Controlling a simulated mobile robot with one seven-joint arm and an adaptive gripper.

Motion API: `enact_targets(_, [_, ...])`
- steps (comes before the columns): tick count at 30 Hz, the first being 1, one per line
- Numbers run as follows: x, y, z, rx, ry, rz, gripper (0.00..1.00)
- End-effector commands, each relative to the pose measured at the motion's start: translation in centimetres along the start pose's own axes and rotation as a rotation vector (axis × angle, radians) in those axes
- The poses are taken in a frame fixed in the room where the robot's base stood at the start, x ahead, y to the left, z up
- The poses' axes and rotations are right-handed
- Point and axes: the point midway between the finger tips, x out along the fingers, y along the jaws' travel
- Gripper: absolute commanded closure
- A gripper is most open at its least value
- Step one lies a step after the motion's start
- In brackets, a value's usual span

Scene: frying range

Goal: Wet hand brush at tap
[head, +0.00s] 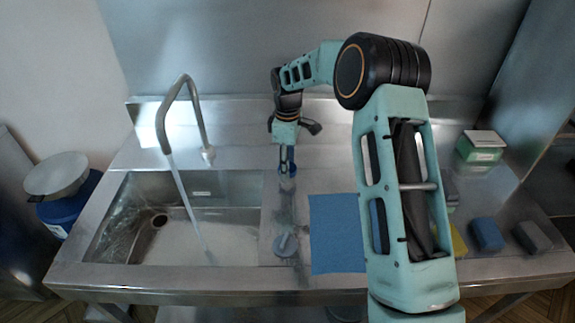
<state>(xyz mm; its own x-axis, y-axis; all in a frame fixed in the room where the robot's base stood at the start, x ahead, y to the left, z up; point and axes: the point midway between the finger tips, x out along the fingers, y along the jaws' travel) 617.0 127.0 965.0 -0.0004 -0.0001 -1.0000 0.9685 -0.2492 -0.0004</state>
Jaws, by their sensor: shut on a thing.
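The tap (181,95) arches over the sink (140,205) at the left, and a stream of water runs from its spout into the basin. My gripper (287,158) points down over the steel counter, just right of the basin's back right corner. It is shut on a small blue thing, likely the hand brush (288,171), whose shape is mostly hidden by its small size and the fingers. The brush is apart from the water stream, to its right. I cannot tell whether it touches the counter.
A round grey-blue item with a knob (285,244) sits on the counter's front strip beside the basin. A blue cloth (336,245) lies right of it. Blue (487,234), yellow (458,241) and dark (532,236) blocks and a green box (480,152) stand at the right.

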Motion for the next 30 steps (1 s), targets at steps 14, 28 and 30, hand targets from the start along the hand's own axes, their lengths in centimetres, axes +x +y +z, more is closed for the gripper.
enact_targets(14, [-0.02, 0.05, 0.03, -0.303, 0.000, 0.000, 0.85])
enact_targets(28, [-0.04, 0.05, -0.03, -0.370, 0.001, 0.001, 0.85])
enact_targets(30, [-0.04, 0.05, -0.03, -0.370, 0.001, 0.001, 0.85])
